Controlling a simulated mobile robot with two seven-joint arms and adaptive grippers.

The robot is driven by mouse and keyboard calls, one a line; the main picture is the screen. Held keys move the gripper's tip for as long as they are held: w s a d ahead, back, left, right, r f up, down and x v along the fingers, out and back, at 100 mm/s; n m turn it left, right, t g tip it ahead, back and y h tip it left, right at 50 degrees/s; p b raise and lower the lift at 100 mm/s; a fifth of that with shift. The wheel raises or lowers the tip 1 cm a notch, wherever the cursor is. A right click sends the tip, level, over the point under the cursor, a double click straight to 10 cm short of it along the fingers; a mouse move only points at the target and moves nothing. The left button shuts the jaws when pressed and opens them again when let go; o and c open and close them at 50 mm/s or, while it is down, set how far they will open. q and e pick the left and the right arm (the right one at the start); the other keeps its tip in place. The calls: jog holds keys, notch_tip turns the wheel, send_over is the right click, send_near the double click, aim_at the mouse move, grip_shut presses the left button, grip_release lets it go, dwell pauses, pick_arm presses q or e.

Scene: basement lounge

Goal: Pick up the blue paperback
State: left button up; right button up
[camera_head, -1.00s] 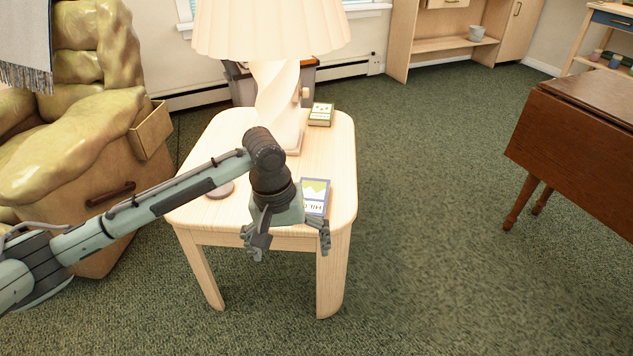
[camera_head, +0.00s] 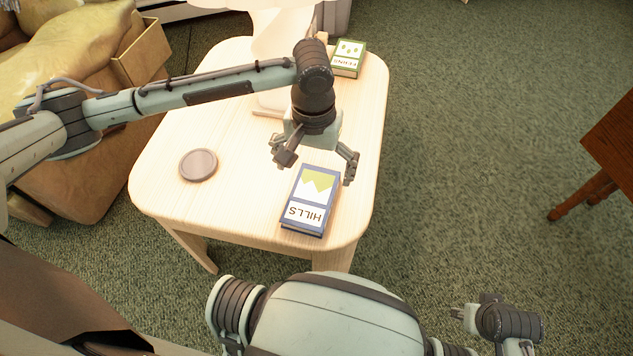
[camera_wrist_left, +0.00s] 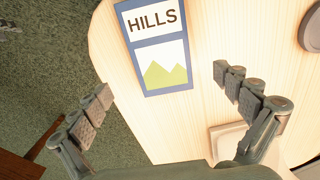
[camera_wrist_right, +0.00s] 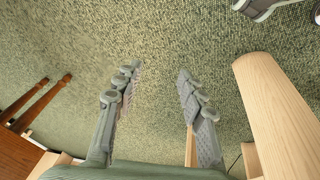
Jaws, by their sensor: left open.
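The blue paperback (camera_head: 311,200), marked HILLS with a green hill picture, lies flat near the front right corner of the pale wooden table (camera_head: 228,218). It also shows in the left wrist view (camera_wrist_left: 155,45), partly cut off by the top edge. My left gripper (camera_head: 317,167) is open and empty above the table, at the far end of the book, apart from it. In the left wrist view its fingers (camera_wrist_left: 162,82) are spread wide, with the book ahead between and beyond them. My right gripper (camera_wrist_right: 158,74) is open and empty over the green carpet, to the table's right.
A green-edged book (camera_head: 348,58) lies at the table's back right, beside the lamp (camera_head: 275,35), which my left arm partly hides. A round brown coaster (camera_head: 198,165) lies at the left. A brown wooden table (camera_head: 612,150) stands at far right, with open carpet between.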

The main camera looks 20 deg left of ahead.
aim_at(313, 192)
pick_arm(q)
jog(key=shift+s+f, duration=0.25)
jog(key=shift+f, duration=0.85)
notch_tip(313, 192, down, 4)
jog(key=shift+a+r+b, duration=0.15)
jog(key=shift+r+b, duration=0.05)
jog(key=shift+b, duration=0.2)
jog(key=shift+f, duration=0.55)
pick_arm(e)
jog(key=r, duration=0.2)
jog(key=shift+d+r, duration=0.2)
jog(key=shift+r, duration=0.1)
pick_arm(q)
jog(key=c, duration=0.7)
jog(key=shift+w, duration=0.1)
jog(key=c, duration=0.7)
pick_arm(e)
jog(key=shift+s+a+f, duration=0.15)
jog(key=shift+s+f, duration=0.15)
jog(key=shift+s, duration=0.1)
